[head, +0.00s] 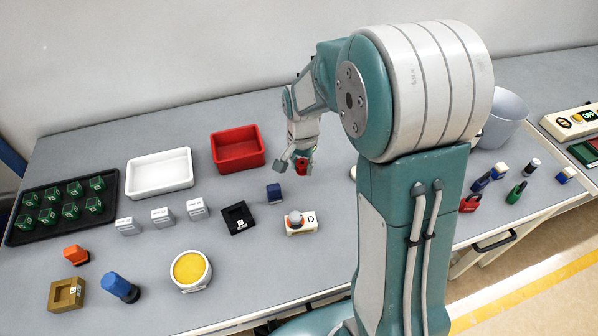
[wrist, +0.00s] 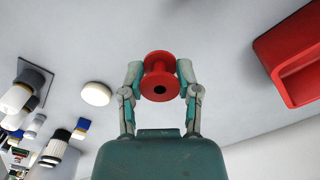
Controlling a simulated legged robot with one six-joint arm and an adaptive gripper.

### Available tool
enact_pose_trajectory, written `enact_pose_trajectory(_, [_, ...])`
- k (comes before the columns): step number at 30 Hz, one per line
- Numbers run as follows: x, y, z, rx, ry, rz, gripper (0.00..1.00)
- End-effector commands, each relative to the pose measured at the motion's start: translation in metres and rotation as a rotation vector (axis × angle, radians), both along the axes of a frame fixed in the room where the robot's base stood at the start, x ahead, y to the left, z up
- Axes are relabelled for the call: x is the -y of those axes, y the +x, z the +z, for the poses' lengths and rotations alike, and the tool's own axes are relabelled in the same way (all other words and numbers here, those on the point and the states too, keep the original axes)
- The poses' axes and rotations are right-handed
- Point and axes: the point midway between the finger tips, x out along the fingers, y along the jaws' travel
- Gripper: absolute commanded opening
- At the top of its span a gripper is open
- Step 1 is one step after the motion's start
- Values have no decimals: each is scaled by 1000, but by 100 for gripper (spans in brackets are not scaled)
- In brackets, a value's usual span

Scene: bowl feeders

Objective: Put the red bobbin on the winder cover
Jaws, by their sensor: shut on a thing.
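My gripper (wrist: 160,77) is shut on the red bobbin (wrist: 160,88), with one finger on each side of its waist. The bobbin's flange with a dark centre hole faces the wrist camera. In the head view my gripper (head: 299,163) holds the bobbin (head: 302,167) above the table, right of the red tray. A round white disc (wrist: 96,93), perhaps the winder cover, lies on the table left of the bobbin in the wrist view. In the head view only a pale edge (head: 353,172) shows there beside my arm, which hides the rest.
The red tray (head: 238,160) and white tray (head: 160,186) stand at the back. A dark blue block (head: 274,193), a white holder marked D (head: 307,224) and a black square fixture (head: 238,229) are nearer. Several small items and a grey bucket (head: 504,117) are at right.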

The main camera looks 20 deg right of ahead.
Motion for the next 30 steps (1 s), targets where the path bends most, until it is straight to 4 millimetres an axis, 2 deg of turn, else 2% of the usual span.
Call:
enact_pose_trajectory(3, [0, 14, -18, -1, 0, 0, 10])
enact_pose_trajectory(6, [1, 20, -24, 0, 0, 0, 10])
enact_pose_trajectory(11, [1, 27, -33, 0, 0, 0, 10])
enact_pose_trajectory(17, [1, 27, -61, -1, 0, 0, 10])
enact_pose_trajectory(27, [1, 27, -65, 0, 0, 0, 10])
enact_pose_trajectory(28, [1, 27, -65, 1, 0, 0, 52])
enact_pose_trajectory(30, [1, 27, -65, 1, 0, 0, 77])
